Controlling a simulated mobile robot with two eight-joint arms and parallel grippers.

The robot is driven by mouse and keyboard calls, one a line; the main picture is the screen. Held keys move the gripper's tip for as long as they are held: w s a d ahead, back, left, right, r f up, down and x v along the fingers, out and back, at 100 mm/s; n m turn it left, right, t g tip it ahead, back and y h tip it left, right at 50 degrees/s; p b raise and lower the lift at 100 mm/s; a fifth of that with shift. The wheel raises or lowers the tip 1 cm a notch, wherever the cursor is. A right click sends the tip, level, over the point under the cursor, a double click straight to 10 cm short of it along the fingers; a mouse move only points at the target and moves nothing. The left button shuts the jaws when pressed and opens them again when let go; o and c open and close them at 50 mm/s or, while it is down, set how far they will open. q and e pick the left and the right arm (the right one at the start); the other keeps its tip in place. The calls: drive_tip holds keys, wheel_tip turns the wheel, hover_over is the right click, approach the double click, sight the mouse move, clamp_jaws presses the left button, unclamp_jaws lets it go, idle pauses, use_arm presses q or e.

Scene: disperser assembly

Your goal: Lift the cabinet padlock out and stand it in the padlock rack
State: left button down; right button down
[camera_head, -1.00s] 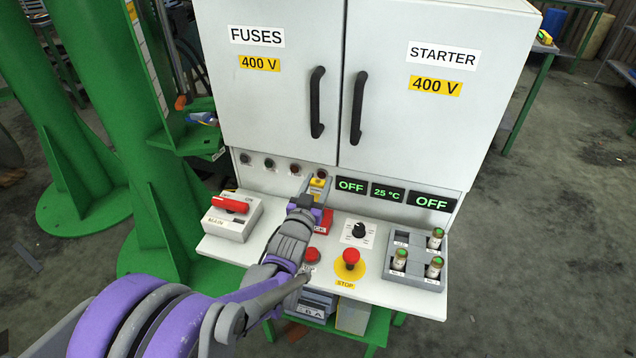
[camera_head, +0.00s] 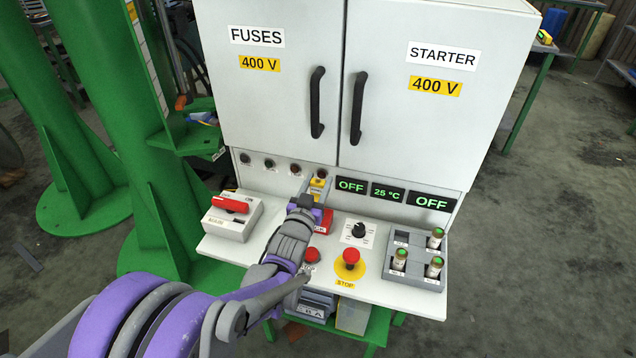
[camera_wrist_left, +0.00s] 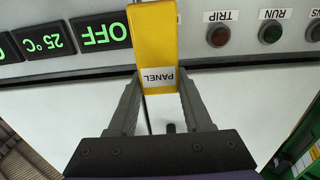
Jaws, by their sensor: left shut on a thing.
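The cabinet padlock (camera_head: 319,181) is a yellow block at the front of the cabinet, below the doors. A red piece (camera_head: 327,219) on the shelf, mostly hidden behind my gripper, may be the padlock rack. My right gripper is not in view.
A MAIN switch box (camera_head: 232,228) with a red handle stands to the left. A red button (camera_head: 313,255), the STOP button (camera_head: 350,258), a black knob (camera_head: 358,230) and a grey fuse holder (camera_head: 414,277) share the shelf. Displays (camera_head: 388,192) sit behind.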

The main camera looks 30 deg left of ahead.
sight(317, 198)
use_arm(q)
drive_tip(key=shift+f+b, duration=1.45)
drive_tip(key=shift+f, duration=0.7)
drive_tip(key=shift+c, duration=1.2)
unclamp_jaws()
drive_tip(key=v, duration=1)
drive_tip(key=shift+s+p, duration=0.4)
drive_tip(key=shift+p, duration=0.05)
drive_tip(key=shift+d, duration=0.1)
